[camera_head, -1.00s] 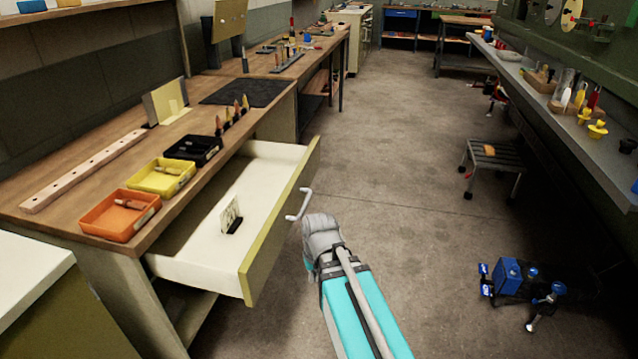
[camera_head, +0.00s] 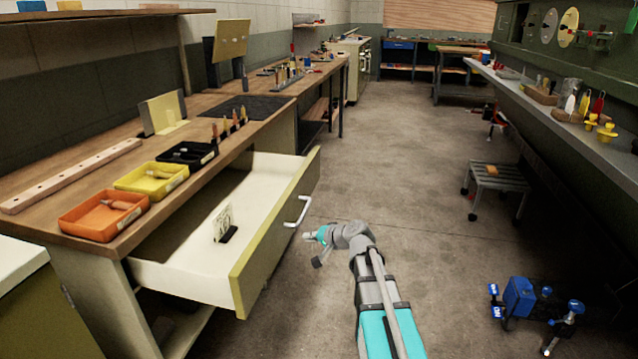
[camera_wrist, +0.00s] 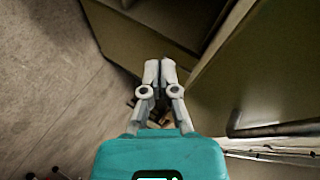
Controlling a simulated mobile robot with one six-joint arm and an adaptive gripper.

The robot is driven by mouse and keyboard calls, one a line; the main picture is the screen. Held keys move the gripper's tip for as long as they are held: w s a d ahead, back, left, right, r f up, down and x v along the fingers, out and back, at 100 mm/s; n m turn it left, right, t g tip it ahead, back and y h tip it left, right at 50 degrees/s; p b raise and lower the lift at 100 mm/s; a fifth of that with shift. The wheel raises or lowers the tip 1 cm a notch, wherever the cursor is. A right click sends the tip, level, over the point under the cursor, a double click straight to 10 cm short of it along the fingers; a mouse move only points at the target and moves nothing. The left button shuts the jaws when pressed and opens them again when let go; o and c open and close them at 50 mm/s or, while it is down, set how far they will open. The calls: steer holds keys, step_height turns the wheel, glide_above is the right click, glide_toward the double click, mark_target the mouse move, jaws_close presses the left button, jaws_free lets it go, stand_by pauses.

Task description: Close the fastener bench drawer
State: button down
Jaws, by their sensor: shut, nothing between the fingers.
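The fastener bench drawer (camera_head: 270,250) is pulled well out of the wooden bench (camera_head: 75,195) in the head view. Its olive front carries a white bar handle (camera_head: 299,212), and a small white card on a black stand (camera_head: 224,226) is inside. My gripper (camera_head: 313,249) is just right of the drawer front, below the handle in the picture; contact cannot be told. In the wrist view my gripper (camera_wrist: 160,64) has its fingers together and empty. There, an olive panel (camera_wrist: 255,65) fills the right side, with a dark bar, probably the handle (camera_wrist: 270,130), at lower right.
Orange (camera_head: 103,214), yellow (camera_head: 152,178) and black (camera_head: 188,153) trays stand on the bench top. The aisle floor (camera_head: 410,170) is mostly clear. A step stool (camera_head: 498,178) and a blue device (camera_head: 520,297) stand to the right.

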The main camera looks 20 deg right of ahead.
steer(key=w+d+r+m+t+h, duration=0.1)
steer(key=w+d+r+m+t, duration=0.2)
steer(key=d, duration=0.4)
steer(key=w+d+r+m+t+h, duration=0.1)
steer(key=w+d+r+m+t, duration=0.3)
steer(key=d, duration=0.3)
steer(key=shift+d+r+m+h, duration=0.3)
steer(key=shift+r+m+h, duration=0.1)
steer(key=shift+r+m, duration=0.3)
steer(key=shift+w, duration=0.1)
glide_toward(314, 176)
steer(key=w+d, duration=0.2)
steer(key=w, duration=0.3)
steer(key=shift+w+a+f, duration=0.1)
steer(key=shift+w+a, duration=0.1)
steer(key=shift+a, duration=0.3)
steer(key=shift+w+a+f, duration=0.1)
steer(key=shift+w+a, duration=0.1)
steer(key=shift+a, duration=0.35)
steer(key=shift+w+a, duration=0.4)
steer(key=shift+a, duration=0.4)
steer(key=shift+w, duration=0.15)
